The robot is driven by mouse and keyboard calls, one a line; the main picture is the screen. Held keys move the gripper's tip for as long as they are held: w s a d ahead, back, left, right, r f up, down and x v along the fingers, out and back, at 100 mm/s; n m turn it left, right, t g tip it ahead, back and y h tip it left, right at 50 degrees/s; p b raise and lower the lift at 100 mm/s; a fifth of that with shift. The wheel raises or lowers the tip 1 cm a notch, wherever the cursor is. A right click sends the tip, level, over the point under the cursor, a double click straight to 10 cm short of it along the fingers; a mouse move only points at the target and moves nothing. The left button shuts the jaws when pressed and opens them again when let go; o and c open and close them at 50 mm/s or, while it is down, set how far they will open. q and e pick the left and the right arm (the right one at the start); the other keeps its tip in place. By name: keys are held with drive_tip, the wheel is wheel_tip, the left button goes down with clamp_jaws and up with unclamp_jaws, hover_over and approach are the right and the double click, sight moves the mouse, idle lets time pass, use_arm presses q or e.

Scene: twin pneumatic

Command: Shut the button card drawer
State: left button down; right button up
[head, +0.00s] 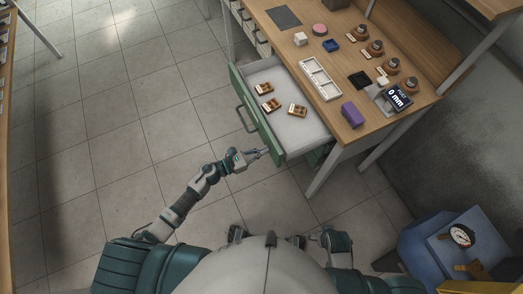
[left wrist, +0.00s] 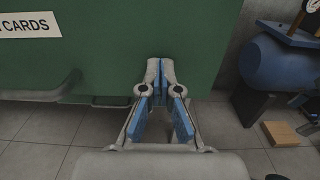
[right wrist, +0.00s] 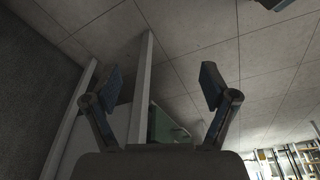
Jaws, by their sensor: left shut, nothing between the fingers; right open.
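The button card drawer (head: 258,115) stands pulled out from the workbench, its green front facing left and its pale inside showing several small brown cards (head: 298,110). A grey handle (head: 243,119) is on the front. My left gripper (head: 264,152) is shut and empty at the near end of the drawer front. In the left wrist view its fingertips (left wrist: 160,70) point at the green front (left wrist: 120,40), right of a label reading "CARDS" (left wrist: 30,25); I cannot tell whether they touch. My right gripper (right wrist: 162,78) is open and empty, away from the drawer.
The wooden bench top (head: 290,22) carries a white divided tray (head: 320,78), a purple block (head: 352,115), a display reading 0 mm (head: 398,97) and several round brown-based items. A blue tank with a gauge (head: 461,236) stands at lower right. The tiled floor left of the drawer is clear.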

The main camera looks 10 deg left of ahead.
sight(312, 133)
use_arm(q)
drive_tip(key=shift+w+d, duration=0.1)
use_arm(e)
drive_tip(key=shift+s, duration=0.1)
